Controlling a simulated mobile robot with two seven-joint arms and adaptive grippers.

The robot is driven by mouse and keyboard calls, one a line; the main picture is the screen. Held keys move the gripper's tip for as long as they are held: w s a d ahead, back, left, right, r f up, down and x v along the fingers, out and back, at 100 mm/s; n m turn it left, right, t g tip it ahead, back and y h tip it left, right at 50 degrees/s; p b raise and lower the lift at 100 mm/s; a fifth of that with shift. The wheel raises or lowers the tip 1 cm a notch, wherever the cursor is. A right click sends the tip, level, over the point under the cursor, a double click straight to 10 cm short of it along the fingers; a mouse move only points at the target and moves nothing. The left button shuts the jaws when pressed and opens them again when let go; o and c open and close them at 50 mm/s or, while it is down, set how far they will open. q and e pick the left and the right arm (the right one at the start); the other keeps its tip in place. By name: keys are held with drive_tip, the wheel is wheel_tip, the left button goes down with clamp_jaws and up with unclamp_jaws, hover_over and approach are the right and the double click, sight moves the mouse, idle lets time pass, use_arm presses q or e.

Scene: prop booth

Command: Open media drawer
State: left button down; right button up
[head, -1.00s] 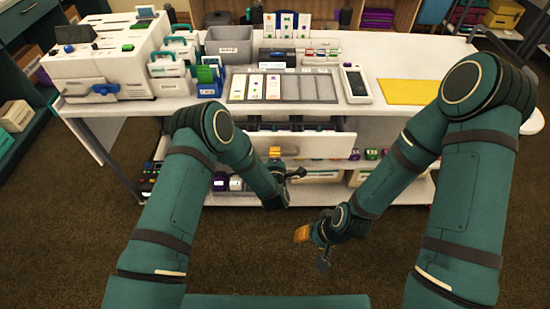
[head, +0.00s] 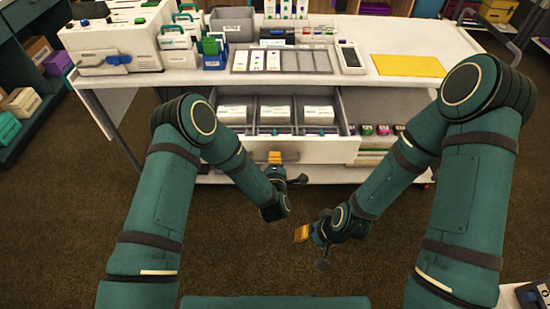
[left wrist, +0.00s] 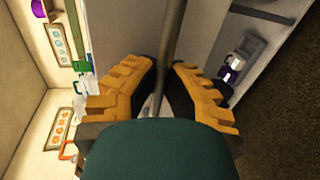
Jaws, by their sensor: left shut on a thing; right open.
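The media drawer (head: 325,152) is under the white bench top and stands well out. Its inside shows a row of divided compartments holding white boxes (head: 283,112). My left gripper (head: 277,168) is at the middle of the drawer front. In the left wrist view its yellow fingers (left wrist: 163,85) are shut on the grey bar handle (left wrist: 174,35), which runs between them. My right gripper (head: 313,246) is open and empty, low in front of the bench, to the right of the left gripper and apart from the drawer.
The white bench (head: 395,70) bears a grey slotted tray (head: 322,62), a yellow mat (head: 408,65), a handheld device (head: 350,56), a grey bin (head: 232,24) and a white machine (head: 110,42). Small coloured items (head: 383,130) sit on the shelf below. Brown carpet in front is clear.

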use_arm(q)
drive_tip(key=shift+s, duration=0.4)
drive_tip(key=c, duration=1)
unclamp_jaws()
drive_tip(key=v, duration=1.2)
drive_tip(key=shift+f, duration=0.1)
